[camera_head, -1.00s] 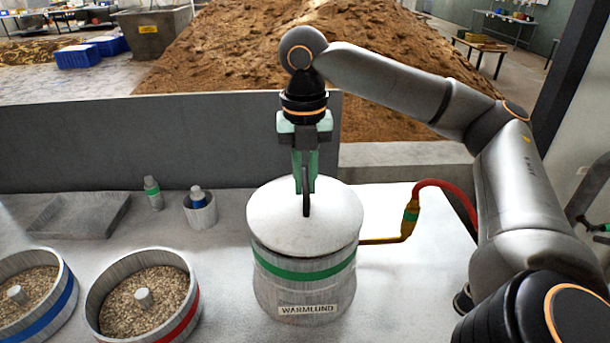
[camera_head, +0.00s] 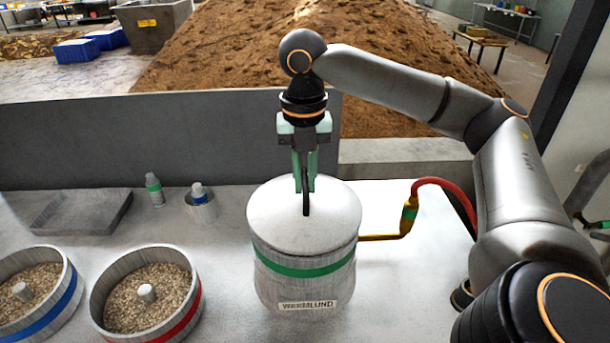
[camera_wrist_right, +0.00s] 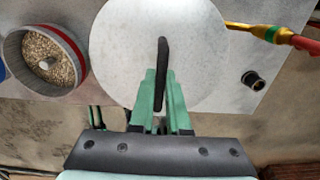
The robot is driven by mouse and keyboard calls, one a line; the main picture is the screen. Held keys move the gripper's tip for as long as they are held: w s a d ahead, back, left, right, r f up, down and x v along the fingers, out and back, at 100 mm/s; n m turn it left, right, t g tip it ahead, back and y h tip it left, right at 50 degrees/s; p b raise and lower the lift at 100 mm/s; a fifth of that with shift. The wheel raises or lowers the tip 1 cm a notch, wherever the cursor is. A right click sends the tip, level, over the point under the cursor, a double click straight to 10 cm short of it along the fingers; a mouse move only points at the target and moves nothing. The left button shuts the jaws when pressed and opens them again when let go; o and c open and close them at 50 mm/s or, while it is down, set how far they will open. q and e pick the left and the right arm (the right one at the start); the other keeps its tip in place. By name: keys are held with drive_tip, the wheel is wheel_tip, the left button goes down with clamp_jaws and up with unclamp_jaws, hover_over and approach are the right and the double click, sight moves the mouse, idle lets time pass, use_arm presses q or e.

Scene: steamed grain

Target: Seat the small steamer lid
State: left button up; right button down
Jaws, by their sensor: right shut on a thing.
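The small steamer lid (camera_head: 275,215) is a pale grey disc with a black upright handle (camera_head: 306,197). It lies over the top of the steamer pot (camera_head: 300,289), which has a green band and a "WARMLUND" label. My right gripper (camera_head: 305,184) points down and is shut on the lid's handle. The lid also shows in the right wrist view (camera_wrist_right: 200,60), with the green fingers (camera_wrist_right: 160,108) on both sides of the handle. The lid covers the pot's mouth, so I cannot tell whether its rim is fully seated. My left gripper is not in view.
Two round grain trays, one with a red band (camera_head: 185,322) and one with a blue band (camera_head: 66,300), stand left of the pot. A yellow pipe (camera_head: 380,239) with a red hose joins the pot's right side. A grey wall (camera_head: 150,140) runs behind the table.

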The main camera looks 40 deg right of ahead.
drive_tip(key=shift+f, duration=0.2)
idle(0.4)
drive_tip(key=shift+f+p, duration=0.25)
drive_tip(key=shift+p, duration=0.1)
drive_tip(key=shift+f+p, duration=0.2)
drive_tip(key=shift+p, duration=0.4)
idle(0.4)
drive_tip(key=c, duration=0.8)
unclamp_jaws()
